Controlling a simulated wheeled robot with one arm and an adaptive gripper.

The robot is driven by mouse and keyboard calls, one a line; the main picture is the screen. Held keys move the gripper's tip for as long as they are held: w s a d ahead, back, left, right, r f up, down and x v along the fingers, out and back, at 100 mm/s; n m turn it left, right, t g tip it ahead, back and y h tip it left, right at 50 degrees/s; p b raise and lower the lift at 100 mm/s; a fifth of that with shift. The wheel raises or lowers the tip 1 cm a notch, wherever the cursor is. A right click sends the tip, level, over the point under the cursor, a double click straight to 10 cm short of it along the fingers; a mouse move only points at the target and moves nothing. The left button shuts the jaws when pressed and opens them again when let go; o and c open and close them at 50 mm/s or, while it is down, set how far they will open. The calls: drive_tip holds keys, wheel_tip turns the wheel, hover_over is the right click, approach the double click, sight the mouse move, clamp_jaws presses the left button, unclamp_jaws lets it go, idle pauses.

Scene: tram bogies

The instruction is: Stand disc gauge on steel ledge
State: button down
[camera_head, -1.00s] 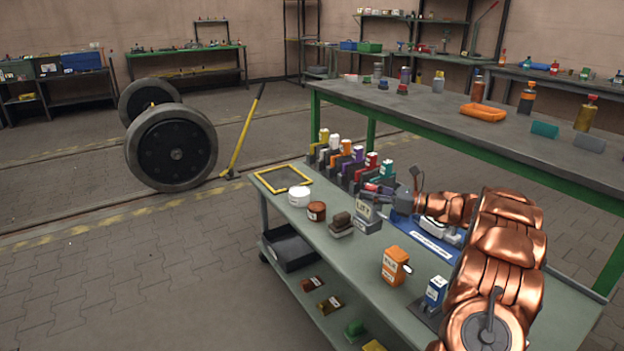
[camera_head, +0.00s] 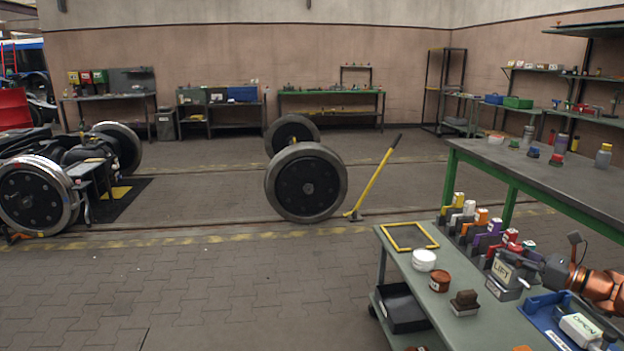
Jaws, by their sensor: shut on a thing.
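My gripper (camera_head: 522,262) is at the right, low over the green trolley top, just right of a grey block with a white label (camera_head: 504,272). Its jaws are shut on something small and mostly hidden. I cannot make out its shape, nor tell whether it is the disc gauge. No disc gauge stands out elsewhere. A bogie with dark wheels (camera_head: 38,196) is at the far left, with a small grey shelf-like part (camera_head: 88,170) beside its wheel. I cannot tell whether that is the steel ledge.
A wheelset (camera_head: 307,183) and yellow lever (camera_head: 372,182) stand mid-floor. The paved floor (camera_head: 220,290) at left is clear.

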drive_tip(key=shift+w+a+f, duration=0.2)
drive_tip(key=shift+a+f, duration=0.25)
drive_tip(key=shift+a, duration=0.25)
drive_tip(key=s+a+f+n+g+y+b, duration=0.1)
drive_tip(key=a+f+b, duration=0.15)
drive_tip(key=a, duration=0.75)
drive_tip(key=s+a+f+n+g+y+b, duration=0.1)
drive_tip(key=a+f, duration=0.3)
drive_tip(key=a, duration=0.6)
drive_tip(key=s+a+f+g+y+b, duration=0.1)
drive_tip(key=a+f, duration=0.3)
drive_tip(key=a, duration=0.6)
wheel_tip(320, 180, up, 20)
drive_tip(key=p, duration=2.7)
drive_tip(key=shift+w+d+p, duration=0.15)
drive_tip(key=shift+w+p, duration=0.05)
drive_tip(key=shift+p, duration=0.1)
drive_tip(key=shift+f, duration=0.1)
drive_tip(key=shift+s, duration=0.1)
